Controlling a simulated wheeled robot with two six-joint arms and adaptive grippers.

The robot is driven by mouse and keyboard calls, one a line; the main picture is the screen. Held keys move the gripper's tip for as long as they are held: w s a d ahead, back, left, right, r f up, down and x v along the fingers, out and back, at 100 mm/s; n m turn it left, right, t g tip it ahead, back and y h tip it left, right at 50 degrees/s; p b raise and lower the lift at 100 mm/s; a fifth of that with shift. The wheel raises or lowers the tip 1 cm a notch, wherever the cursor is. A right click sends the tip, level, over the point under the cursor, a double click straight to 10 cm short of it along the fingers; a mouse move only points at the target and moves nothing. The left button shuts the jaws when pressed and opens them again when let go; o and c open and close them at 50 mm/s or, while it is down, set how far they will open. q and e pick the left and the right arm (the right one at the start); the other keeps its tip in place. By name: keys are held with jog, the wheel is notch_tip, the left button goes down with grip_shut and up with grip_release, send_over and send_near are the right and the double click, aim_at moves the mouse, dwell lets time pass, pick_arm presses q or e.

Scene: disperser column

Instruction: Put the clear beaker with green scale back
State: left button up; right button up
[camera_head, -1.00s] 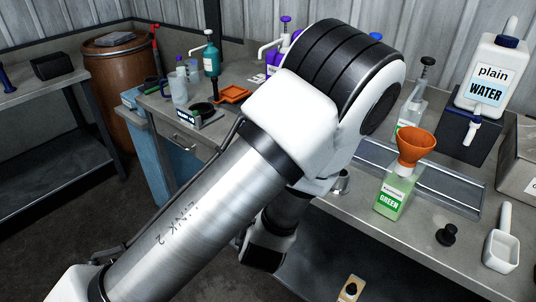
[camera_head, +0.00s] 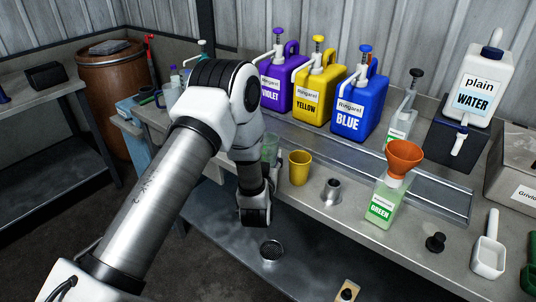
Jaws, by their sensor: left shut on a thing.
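A clear, green-tinted beaker (camera_head: 270,149) shows in part at the bench's front, just right of my left forearm, which hides its left side. My left gripper (camera_head: 268,180) is by the bench's front edge, below the beaker in the picture. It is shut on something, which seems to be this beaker. Its fingers are mostly hidden by my wrist, and I cannot tell whether the beaker touches the bench. The green scale is not readable. My right gripper is not in view.
A yellow cup (camera_head: 299,168) stands close right of the beaker. A metal cup (camera_head: 331,191) and a green bottle with an orange funnel (camera_head: 386,190) stand farther right. Violet (camera_head: 278,84), yellow (camera_head: 318,95) and blue (camera_head: 359,106) canisters line the back.

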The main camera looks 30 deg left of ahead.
pick_arm(q)
jog(key=shift+f, duration=0.1)
jog(key=o, duration=1.1)
jog(key=b+v, duration=0.3)
jog(key=v, duration=0.9)
jog(key=s+d+f+m+g+h, duration=0.1)
jog(key=s+d+f+g+h, duration=0.25)
jog(key=f, duration=0.65)
jog(key=s+d+f+m+g+h, duration=0.1)
jog(key=s+f+m+g+h, duration=0.1)
jog(key=s+f+g, duration=0.6)
jog(key=s+d+f+m+g+h, duration=0.1)
jog(key=s+d+f+g, duration=0.1)
jog(key=s+f, duration=0.2)
jog(key=s+d+f+g+h, duration=0.1)
jog(key=s+f+g, duration=0.2)
jog(key=s, duration=0.8)
notch_tip(320, 180, down, 3)
jog(key=shift+d+r+m, duration=0.2)
jog(key=shift+d+m, duration=0.2)
